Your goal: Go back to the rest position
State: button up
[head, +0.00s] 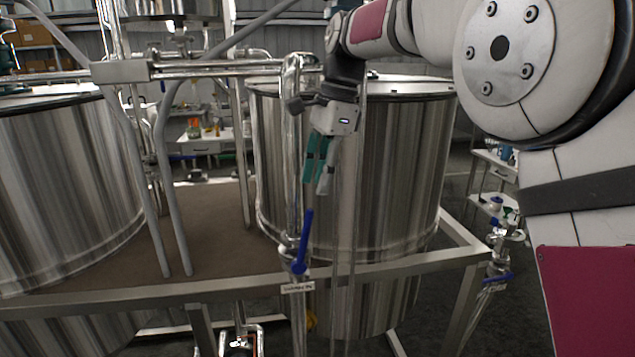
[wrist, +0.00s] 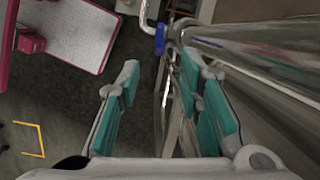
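My gripper (head: 319,180) hangs fingers-down in front of the right steel tank (head: 400,175) in the head view. Its teal finger pads lie above and slightly right of a blue valve handle (head: 303,240). In the wrist view the two fingers of my gripper (wrist: 160,95) stand wide apart with nothing held between them. The blue handle shows there beyond the fingertips (wrist: 160,40), next to a steel pipe. I cannot tell whether the right finger touches the pipe.
A steel frame rail (head: 400,268) runs across the front below the tanks. A vertical pipe (head: 292,150) stands close left of my gripper. A second tank (head: 65,180) stands at the left. Another blue-handled valve (head: 497,278) sits at the right. Dark floor is open in front.

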jog(key=s+d+r+n+t, duration=0.35)
jog(key=s+d+n, duration=0.25)
jog(key=s+d, duration=0.8)
jog(key=s+d+f+n+t+h, duration=0.1)
jog(key=s+d+f+n, duration=0.2)
jog(key=s, duration=0.4)
jog(key=s+d+f+n+t+h+b, duration=0.1)
jog(key=s+d+f+n, duration=0.2)
jog(key=s+d+f, duration=0.2)
jog(key=shift+s+d+f+n+t, duration=0.3)
jog(key=shift+s+d+t, duration=0.05)
jog(key=shift+s+d, duration=0.65)
